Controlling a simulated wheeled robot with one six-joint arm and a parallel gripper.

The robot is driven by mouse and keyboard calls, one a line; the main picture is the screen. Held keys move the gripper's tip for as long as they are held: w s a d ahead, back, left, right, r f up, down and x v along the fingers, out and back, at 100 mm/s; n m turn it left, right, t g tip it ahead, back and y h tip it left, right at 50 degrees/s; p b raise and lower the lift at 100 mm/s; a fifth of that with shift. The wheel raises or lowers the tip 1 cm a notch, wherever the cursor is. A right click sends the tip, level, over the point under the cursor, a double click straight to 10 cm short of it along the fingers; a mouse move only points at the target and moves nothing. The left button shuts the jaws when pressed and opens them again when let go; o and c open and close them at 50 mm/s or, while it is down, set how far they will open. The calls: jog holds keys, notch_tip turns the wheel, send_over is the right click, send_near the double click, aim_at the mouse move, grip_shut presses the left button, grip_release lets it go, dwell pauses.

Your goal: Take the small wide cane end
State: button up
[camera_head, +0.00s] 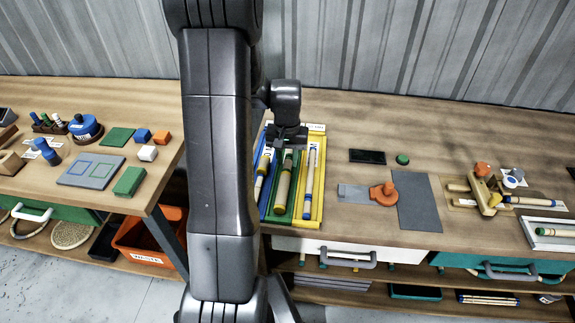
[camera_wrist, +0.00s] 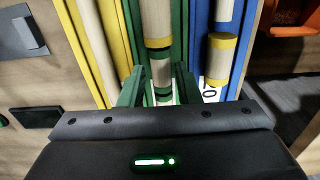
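Canes lie in a blue tray (camera_head: 263,207), a green tray (camera_head: 272,215) and a yellow tray (camera_head: 319,205). My gripper (camera_wrist: 160,84) is over the green tray, with one finger on each side of this short piece. The fingers look apart, with narrow gaps beside the piece; contact is not clear. A yellow-banded short piece (camera_wrist: 219,58) lies in the blue tray. In the head view my gripper (camera_head: 286,146) is at the trays' far end.
A blue-banded cane (camera_head: 309,184) lies in the yellow tray. To the right are a dark block (camera_head: 367,156), a grey mat (camera_head: 419,202) and an orange tool (camera_head: 384,193). An orange bin (camera_head: 150,240) stands below, left. My arm hides part of the bench.

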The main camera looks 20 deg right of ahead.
aim_at(287, 166)
jog(key=shift+w+f, duration=0.1)
jog(key=shift+f, duration=1.4)
jog(key=c, duration=0.6)
